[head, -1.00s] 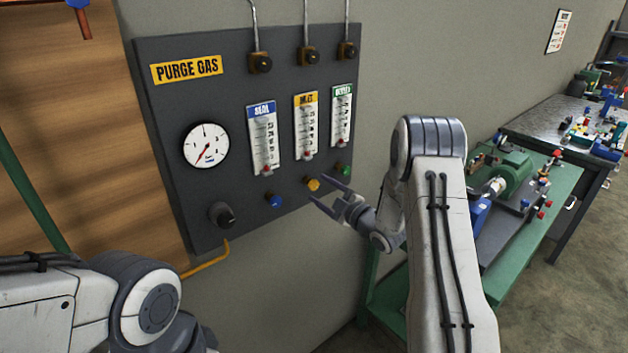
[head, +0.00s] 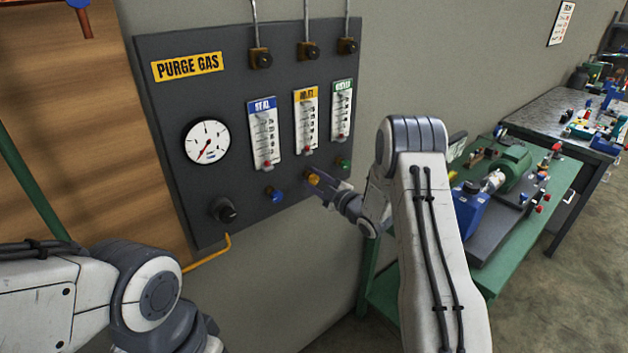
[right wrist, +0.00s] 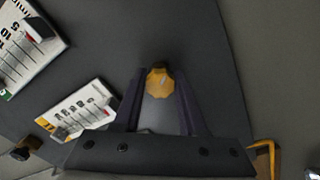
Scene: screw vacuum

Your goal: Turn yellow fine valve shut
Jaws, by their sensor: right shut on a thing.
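The yellow fine valve (head: 314,179) is a small faceted knob low on the dark purge gas panel, below the middle flow tube with the yellow label. My right gripper (head: 318,180) is at the panel and shut on this knob. In the right wrist view the yellow knob (right wrist: 160,82) sits between the tips of the two dark fingers (right wrist: 160,88), with a pale mark on its face. My left arm shows at the lower left in the head view, but its gripper is out of view.
The blue knob (head: 275,195) is left of the yellow one and the green knob (head: 344,163) right of it, both close by. A black knob (head: 223,210) and a gauge (head: 207,141) are farther left. A green bench (head: 555,195) with machinery stands at the right.

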